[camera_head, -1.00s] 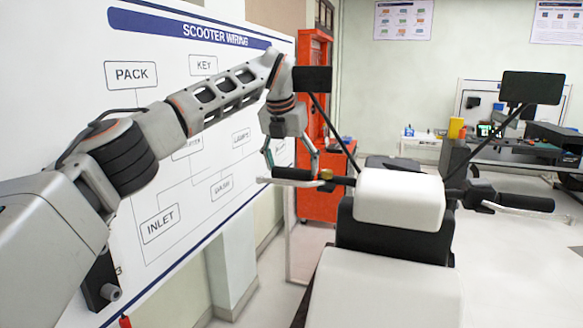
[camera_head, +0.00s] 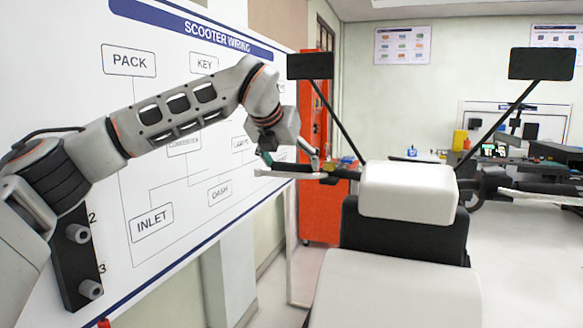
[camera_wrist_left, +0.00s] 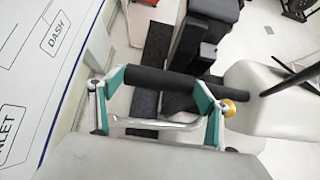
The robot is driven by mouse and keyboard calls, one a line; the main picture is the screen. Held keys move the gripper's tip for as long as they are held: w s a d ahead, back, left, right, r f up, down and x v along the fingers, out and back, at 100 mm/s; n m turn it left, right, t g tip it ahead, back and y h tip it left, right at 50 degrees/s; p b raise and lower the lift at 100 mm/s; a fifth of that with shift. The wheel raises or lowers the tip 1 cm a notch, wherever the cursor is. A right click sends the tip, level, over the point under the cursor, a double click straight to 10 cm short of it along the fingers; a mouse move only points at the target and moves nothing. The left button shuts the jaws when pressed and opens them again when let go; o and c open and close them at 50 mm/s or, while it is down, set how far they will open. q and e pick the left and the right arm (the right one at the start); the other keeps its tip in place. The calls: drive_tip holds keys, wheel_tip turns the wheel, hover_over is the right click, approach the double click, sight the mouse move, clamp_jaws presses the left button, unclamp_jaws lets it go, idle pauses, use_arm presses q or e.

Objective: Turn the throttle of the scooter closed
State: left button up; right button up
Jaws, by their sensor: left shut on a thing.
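The scooter's dark throttle grip (camera_wrist_left: 160,80) lies between the two teal fingers of my left gripper (camera_wrist_left: 158,84) in the left wrist view. The left gripper also shows in the head view (camera_head: 291,161) at the left handlebar end, with its wrist above the bar. It is shut on the grip, one finger near each end. A silver lever (camera_wrist_left: 155,124) runs beside the grip, and it also shows in the head view (camera_head: 285,174). A gold knob (camera_wrist_left: 229,107) sits just past the inner finger. Most of the grip is hidden in the head view. My right gripper is out of view.
The scooter has a white top panel (camera_head: 408,190), a left mirror (camera_head: 310,66) and a right mirror (camera_head: 541,63). A wiring board (camera_head: 190,130) stands close on the left. A red cabinet (camera_head: 319,205) is behind.

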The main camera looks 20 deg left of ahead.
use_arm(q)
drive_tip(key=o, duration=1.1)
drive_tip(key=shift+w+f, duration=0.15)
drive_tip(key=shift+f, duration=0.05)
drive_tip(key=shift+r, duration=0.2)
drive_tip(key=v, duration=1.2)
drive_tip(key=shift+f, duration=0.25)
